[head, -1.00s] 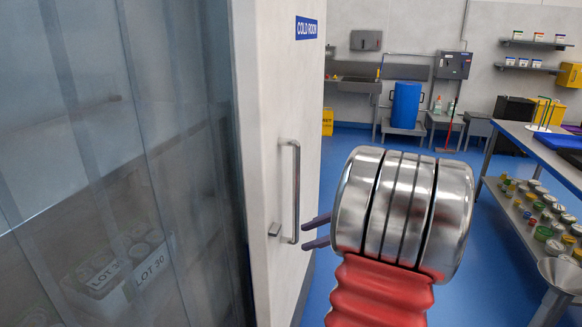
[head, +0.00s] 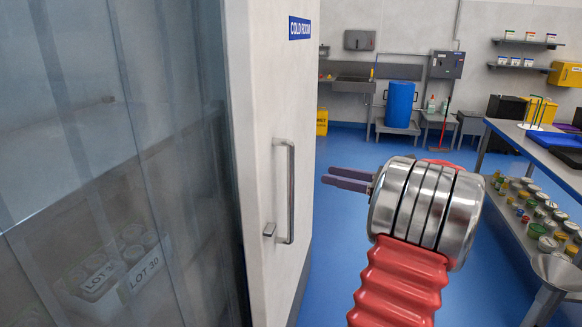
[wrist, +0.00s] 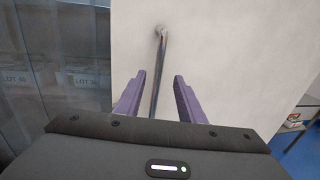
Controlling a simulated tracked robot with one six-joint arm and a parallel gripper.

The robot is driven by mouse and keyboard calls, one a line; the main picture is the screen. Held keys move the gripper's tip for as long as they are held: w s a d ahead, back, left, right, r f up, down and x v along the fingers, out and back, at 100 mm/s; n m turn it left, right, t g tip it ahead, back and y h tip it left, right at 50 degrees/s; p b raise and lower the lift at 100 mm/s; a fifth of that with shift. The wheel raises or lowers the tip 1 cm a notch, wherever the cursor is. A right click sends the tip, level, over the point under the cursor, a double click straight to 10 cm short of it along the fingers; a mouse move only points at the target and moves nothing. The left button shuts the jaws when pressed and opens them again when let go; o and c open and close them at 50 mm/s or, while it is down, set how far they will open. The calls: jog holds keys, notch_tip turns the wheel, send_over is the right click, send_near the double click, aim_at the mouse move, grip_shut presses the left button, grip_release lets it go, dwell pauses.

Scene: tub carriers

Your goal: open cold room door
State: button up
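The cold room door (head: 268,120) is a pale slab with a blue COLD ROOM sign (head: 300,28). It stands swung open, with the doorway and its clear strip curtain (head: 110,150) showing to its left. A metal bar handle (head: 290,190) is upright on the door face. My gripper (head: 323,177) is to the right of the handle, its purple fingers pointing at the door and apart from the bar. In the wrist view my gripper (wrist: 159,76) is open and empty, with the handle (wrist: 160,50) appearing between the fingers and beyond them.
A blue barrel (head: 400,103) stands at the back. Blue floor (head: 345,150) is clear between door and bench.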

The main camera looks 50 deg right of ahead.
aim_at(290, 166)
jog(key=x, duration=1.3)
jog(key=shift+w+a, duration=0.1)
jog(key=shift+w, duration=0.3)
jog(key=shift+c, duration=0.6)
grip_shut()
